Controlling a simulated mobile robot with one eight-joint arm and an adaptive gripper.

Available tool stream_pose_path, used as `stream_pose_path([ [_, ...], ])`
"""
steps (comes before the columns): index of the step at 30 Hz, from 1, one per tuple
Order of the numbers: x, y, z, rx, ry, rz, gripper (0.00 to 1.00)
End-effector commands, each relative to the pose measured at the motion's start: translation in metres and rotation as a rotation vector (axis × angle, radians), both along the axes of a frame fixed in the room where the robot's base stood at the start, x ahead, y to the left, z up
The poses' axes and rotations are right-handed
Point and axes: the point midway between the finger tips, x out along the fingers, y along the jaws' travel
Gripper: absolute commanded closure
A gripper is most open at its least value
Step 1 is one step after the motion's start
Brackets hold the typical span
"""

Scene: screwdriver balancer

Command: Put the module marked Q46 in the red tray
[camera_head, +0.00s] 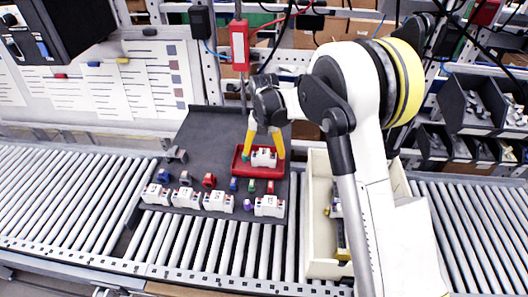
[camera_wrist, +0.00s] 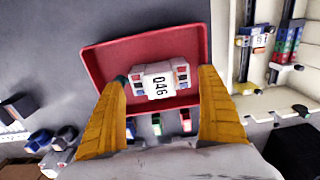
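The white module marked Q46 (camera_wrist: 160,81) lies inside the red tray (camera_wrist: 98,56), label facing up. In the head view the module (camera_head: 263,158) shows within the red tray (camera_head: 239,170) on the dark mat. My gripper (camera_head: 264,146) is above the tray with its yellow fingers spread on either side of the module. In the wrist view the gripper (camera_wrist: 164,76) is open. The right fingertip is apart from the module; the left fingertip is close to its end, and I cannot tell whether it touches. The fingers hide parts of the tray's near side.
Several white modules (camera_head: 187,198) stand in a row along the mat's front edge, with small coloured parts (camera_head: 209,180) behind them. A cream bin (camera_head: 318,195) with parts stands right of the mat. A red hanging device (camera_head: 239,45) is above. The mat's back left is clear.

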Motion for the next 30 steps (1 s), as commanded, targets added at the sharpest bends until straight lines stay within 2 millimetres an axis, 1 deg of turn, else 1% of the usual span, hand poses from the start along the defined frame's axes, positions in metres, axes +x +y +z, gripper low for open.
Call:
stream_pose_path([
  [9,0.0,0.0,0.001,0.0,0.0,0.0,0.08],
  [11,0.0,0.0,0.004,0.0,0.0,0.0,0.08],
  [13,0.0,0.0,0.011,0.0,0.0,0.0,0.08],
  [17,0.0,0.0,0.037,0.0,0.0,0.0,0.08],
  [21,0.0,0.0,0.07,0.0,0.0,0.0,0.08],
  [24,0.0,0.0,0.09,0.0,0.0,0.0,0.08],
  [27,0.0,0.0,0.106,0.0,0.0,0.0,0.08],
  [30,0.0,0.0,0.115,0.0,0.0,0.0,0.08],
])
